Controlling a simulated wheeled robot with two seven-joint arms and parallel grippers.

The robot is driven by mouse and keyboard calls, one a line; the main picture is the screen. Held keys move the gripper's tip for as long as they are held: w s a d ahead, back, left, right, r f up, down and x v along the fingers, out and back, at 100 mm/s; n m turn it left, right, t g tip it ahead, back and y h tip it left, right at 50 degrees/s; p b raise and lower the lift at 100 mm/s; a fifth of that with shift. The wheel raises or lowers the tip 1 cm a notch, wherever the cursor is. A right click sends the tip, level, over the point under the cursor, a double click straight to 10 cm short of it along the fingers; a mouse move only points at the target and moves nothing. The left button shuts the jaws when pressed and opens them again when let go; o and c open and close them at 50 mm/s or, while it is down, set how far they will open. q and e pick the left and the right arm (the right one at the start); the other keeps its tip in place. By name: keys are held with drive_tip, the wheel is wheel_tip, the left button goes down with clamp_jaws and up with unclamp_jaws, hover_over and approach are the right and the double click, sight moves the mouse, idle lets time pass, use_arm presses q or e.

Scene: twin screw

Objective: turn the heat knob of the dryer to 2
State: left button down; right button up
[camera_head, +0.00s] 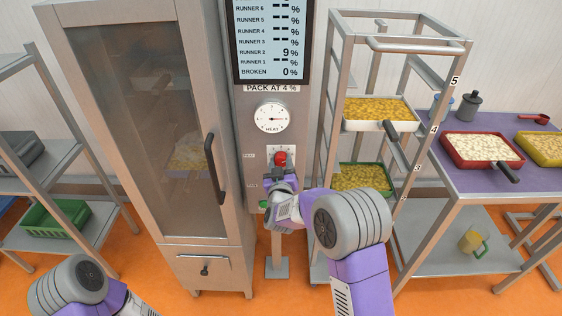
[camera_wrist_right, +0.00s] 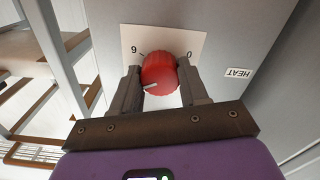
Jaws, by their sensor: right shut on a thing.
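The red heat knob (camera_head: 280,157) sits on a pale scale plate on the dryer's (camera_head: 242,110) front column, below the round HEAT gauge (camera_head: 271,117). My right gripper (camera_head: 279,168) is at the knob. In the right wrist view the knob (camera_wrist_right: 159,73) is between the two fingers of my right gripper (camera_wrist_right: 160,78), which are shut on its sides. A white mark on the knob points to the lower left in that view. A 0 and a digit like 9 or an upturned 6 show on the plate; other marks are hidden. My left gripper is out of view.
The dryer's door (camera_head: 150,115) with a black handle (camera_head: 214,168) is shut, left of the column. A display (camera_head: 271,40) above reads 9% for runner 2. A rack (camera_head: 333,100) with trays stands close on the right, beside a purple-topped table (camera_head: 470,178).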

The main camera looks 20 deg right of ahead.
drive_tip(key=n+p, duration=0.2)
drive_tip(key=n, duration=0.3)
drive_tip(key=shift+r+n+p, duration=0.1)
drive_tip(key=shift+n+p, duration=0.2)
drive_tip(key=shift+p, duration=0.1)
drive_tip(key=n+p, duration=0.2)
drive_tip(key=n, duration=0.3)
drive_tip(key=shift+n+p, duration=0.3)
drive_tip(key=shift+p, duration=0.1)
drive_tip(key=n+p, duration=0.1)
drive_tip(key=n, duration=0.3)
drive_tip(key=shift+p, duration=0.4)
drive_tip(key=n+p, duration=0.1)
drive_tip(key=n, duration=0.4)
drive_tip(key=o, duration=1.1)
drive_tip(key=shift+c, duration=0.2)
drive_tip(key=shift+s, duration=0.15)
